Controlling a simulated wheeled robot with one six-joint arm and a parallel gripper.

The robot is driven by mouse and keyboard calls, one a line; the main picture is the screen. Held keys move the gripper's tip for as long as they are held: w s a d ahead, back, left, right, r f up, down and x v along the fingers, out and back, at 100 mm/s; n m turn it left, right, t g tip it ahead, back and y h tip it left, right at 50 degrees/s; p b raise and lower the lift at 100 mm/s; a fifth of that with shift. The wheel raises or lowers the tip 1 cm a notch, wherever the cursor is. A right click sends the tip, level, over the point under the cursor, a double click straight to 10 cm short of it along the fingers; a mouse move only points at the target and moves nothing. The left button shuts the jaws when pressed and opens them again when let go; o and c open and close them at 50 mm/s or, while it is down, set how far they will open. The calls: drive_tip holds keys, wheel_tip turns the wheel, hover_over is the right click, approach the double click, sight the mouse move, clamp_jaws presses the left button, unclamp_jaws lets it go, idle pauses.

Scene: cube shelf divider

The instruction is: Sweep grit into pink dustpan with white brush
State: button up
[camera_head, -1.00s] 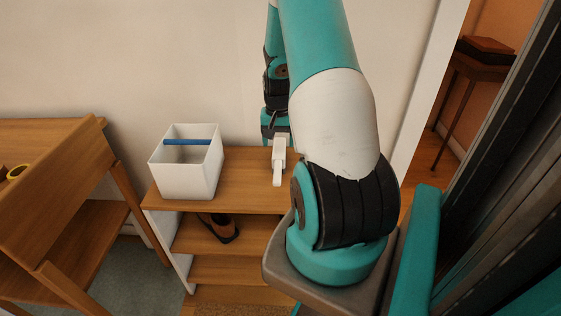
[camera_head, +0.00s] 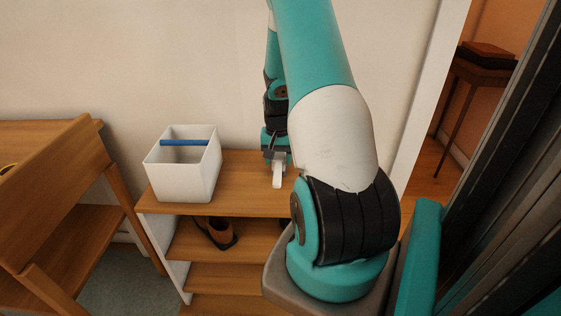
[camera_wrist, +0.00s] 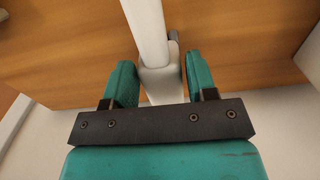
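The white brush (camera_head: 277,176) lies on the wooden shelf top, right of the white box; its near end shows below my gripper (camera_head: 277,155). In the wrist view the brush (camera_wrist: 147,30) runs between the two teal fingers of my gripper (camera_wrist: 161,78). The fingers stand on both sides of its wider white part, with thin gaps that look open; contact is hard to judge. No pink dustpan and no grit can be made out in these frames.
A white open box (camera_head: 183,178) with a blue bar stands on the left of the shelf top (camera_head: 236,188). A brown-and-black shoe (camera_head: 217,232) sits on the shelf below. A wooden table (camera_head: 62,168) is at the left. The wall is close behind the shelf.

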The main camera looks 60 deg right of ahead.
sight(279, 158)
drive_tip(key=c, duration=0.7)
drive_tip(key=shift+r, duration=0.1)
wheel_tip(279, 158, up, 5)
drive_tip(key=p, duration=0.4)
drive_tip(key=shift+p, duration=0.3)
